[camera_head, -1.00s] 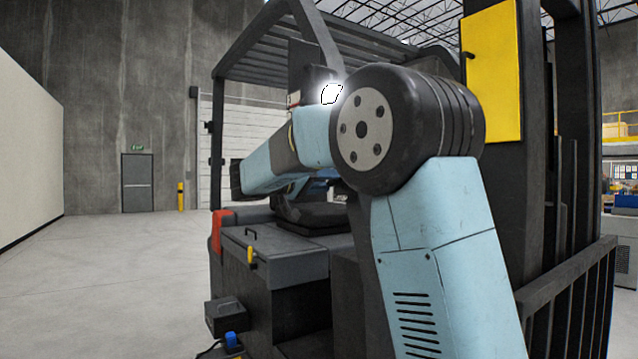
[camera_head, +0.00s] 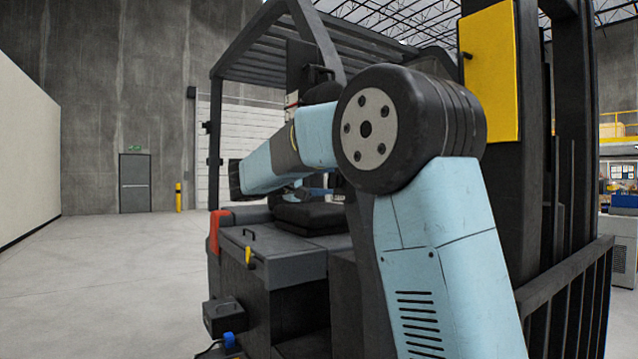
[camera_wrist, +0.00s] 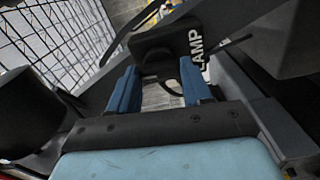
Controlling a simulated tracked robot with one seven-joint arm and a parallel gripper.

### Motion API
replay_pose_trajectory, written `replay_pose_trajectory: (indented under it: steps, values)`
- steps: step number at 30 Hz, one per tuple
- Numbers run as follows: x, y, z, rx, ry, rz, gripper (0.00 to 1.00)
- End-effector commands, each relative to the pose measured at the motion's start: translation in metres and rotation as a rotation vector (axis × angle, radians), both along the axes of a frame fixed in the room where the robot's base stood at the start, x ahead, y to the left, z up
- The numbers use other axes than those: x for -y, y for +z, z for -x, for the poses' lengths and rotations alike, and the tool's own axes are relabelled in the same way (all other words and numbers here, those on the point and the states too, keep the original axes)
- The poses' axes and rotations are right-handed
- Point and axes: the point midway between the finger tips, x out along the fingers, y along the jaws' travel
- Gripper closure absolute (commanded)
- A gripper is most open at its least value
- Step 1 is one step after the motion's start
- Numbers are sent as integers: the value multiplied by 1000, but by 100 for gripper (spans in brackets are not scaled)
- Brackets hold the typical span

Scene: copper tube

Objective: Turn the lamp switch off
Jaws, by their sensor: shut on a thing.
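The dark lamp switch block (camera_wrist: 158,42) is at the top middle of the wrist view, beside white lettering that reads LAMP (camera_wrist: 198,48). My gripper (camera_wrist: 160,72) has its two blue fingers on either side of the dark switch part and is shut on it. The exact contact and the lever's position are hard to make out. In the head view the lamp (camera_head: 320,92) on the forklift shows dark, with no glow. My arm hides much of the switch area there.
The forklift's overhead guard (camera_head: 300,55) and black seat (camera_head: 305,215) are close around my arm. Its mast (camera_head: 575,130) and yellow panel (camera_head: 490,72) stand at the right. Open floor (camera_head: 100,290) lies at the left.

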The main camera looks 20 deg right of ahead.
Motion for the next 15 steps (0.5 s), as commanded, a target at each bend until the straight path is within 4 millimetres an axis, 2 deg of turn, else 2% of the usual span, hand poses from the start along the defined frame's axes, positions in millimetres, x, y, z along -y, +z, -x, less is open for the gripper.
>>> replay_pose_trajectory:
  steps: [15]
  values:
    - [3,-3,0,-110,-8,32,81]
